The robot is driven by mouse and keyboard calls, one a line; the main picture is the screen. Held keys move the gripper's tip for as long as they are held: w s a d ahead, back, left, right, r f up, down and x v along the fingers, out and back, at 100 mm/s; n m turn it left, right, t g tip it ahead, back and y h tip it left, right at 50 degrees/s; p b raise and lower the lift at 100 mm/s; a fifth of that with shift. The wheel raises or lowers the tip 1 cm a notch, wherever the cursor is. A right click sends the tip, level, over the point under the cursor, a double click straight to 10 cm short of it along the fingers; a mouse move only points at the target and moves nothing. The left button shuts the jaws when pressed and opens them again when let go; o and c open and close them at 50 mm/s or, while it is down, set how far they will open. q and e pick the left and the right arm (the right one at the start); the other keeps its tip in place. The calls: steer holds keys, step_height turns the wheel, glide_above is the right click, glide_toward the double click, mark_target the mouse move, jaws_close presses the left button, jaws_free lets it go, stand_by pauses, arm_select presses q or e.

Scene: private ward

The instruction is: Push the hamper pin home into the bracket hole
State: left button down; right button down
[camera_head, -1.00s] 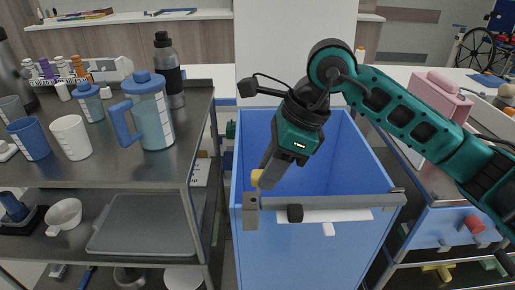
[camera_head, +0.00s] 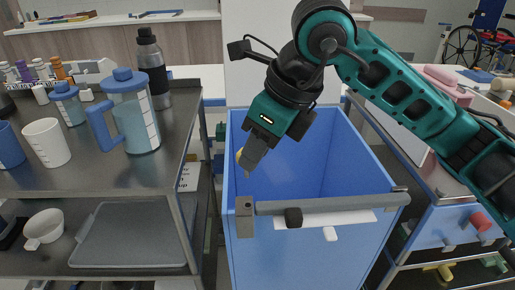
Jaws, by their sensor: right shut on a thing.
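My right gripper (camera_head: 248,160) comes down from the upper right over the open blue hamper (camera_head: 320,165). It is shut on a small yellow piece (camera_head: 239,155), which looks like the hamper pin's head and shows at the left side of the fingers. The pin's shaft is not clearly visible. Below the fingertips stands the grey bracket (camera_head: 244,222) at the left end of the hamper's front bar (camera_head: 345,205). A dark spot near the bracket's top may be its hole. A gap shows between fingertips and bracket. My left gripper is not in view.
A metal cart (camera_head: 182,150) with a blue-lidded jug (camera_head: 135,115), a dark bottle (camera_head: 152,70) and cups stands close on the left. On the right is another cart with a pink container (camera_head: 450,85) and blue drawers (camera_head: 450,228). A white panel (camera_head: 285,40) rises behind.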

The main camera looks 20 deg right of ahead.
steer(key=b, duration=0.4)
glide_above(251, 207)
steer(key=d, duration=0.1)
steer(key=shift+s+f, duration=0.2)
steer(key=shift+f, duration=0.95)
steer(key=shift+s+f, duration=0.2)
steer(key=shift+f, duration=0.95)
steer(key=shift+f+b, duration=0.5)
steer(key=shift+f, duration=0.05)
steer(key=shift+f, duration=0.1)
steer(key=shift+f, duration=0.1)
steer(key=shift+f+b, duration=0.25)
steer(key=shift+b, duration=0.2)
steer(key=shift+f+b, duration=0.7)
steer(key=shift+f+b, duration=1.1)
steer(key=shift+f, duration=0.05)
